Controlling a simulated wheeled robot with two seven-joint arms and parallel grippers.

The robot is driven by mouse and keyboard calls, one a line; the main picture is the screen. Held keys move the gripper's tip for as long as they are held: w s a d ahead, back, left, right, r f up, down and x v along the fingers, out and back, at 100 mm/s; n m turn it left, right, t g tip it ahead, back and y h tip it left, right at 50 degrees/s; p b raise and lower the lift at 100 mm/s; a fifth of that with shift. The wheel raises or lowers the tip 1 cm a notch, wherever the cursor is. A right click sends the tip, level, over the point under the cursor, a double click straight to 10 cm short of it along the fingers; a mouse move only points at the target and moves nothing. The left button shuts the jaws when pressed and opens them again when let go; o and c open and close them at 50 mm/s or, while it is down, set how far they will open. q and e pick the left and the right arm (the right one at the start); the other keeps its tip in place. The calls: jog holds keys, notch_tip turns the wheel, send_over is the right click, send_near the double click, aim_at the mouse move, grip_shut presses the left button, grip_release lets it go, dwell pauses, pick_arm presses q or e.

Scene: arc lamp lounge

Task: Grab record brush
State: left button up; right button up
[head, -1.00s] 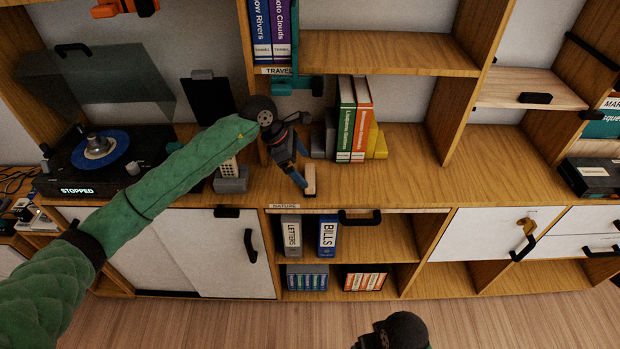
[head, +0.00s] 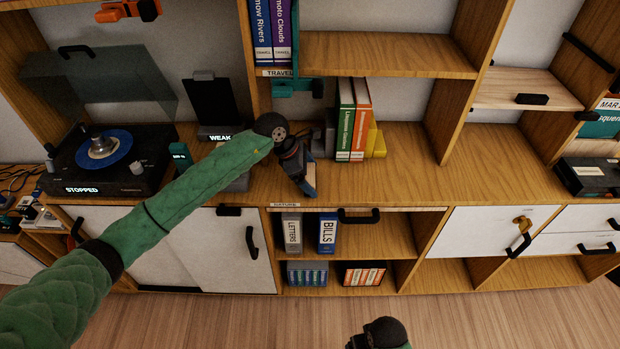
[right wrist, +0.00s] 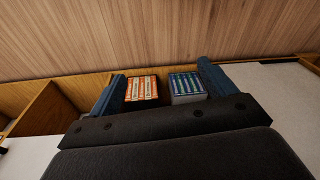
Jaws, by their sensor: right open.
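My left gripper (head: 308,183) hangs over the front of the wooden counter, pointing down, just left of the upright books. A small tan wooden piece (head: 311,173), possibly the record brush, shows right at its blue fingers. The gripper hides part of it, and I cannot tell whether the fingers hold it. My right gripper (right wrist: 161,78) is open and empty in the right wrist view, its two blue fingers wide apart above the shelving. In the head view only a dark part of my right arm shows at the bottom edge.
A turntable (head: 105,158) marked STOPPED stands at the left. Upright books (head: 352,120) stand behind and right of my left gripper. Below are binders (head: 327,233) in an open shelf with a black handle (head: 359,216). The counter (head: 470,170) to the right is clear.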

pick_arm(q)
jog(key=c, duration=0.6)
jog(key=shift+o, duration=0.2)
jog(key=shift+r, duration=0.1)
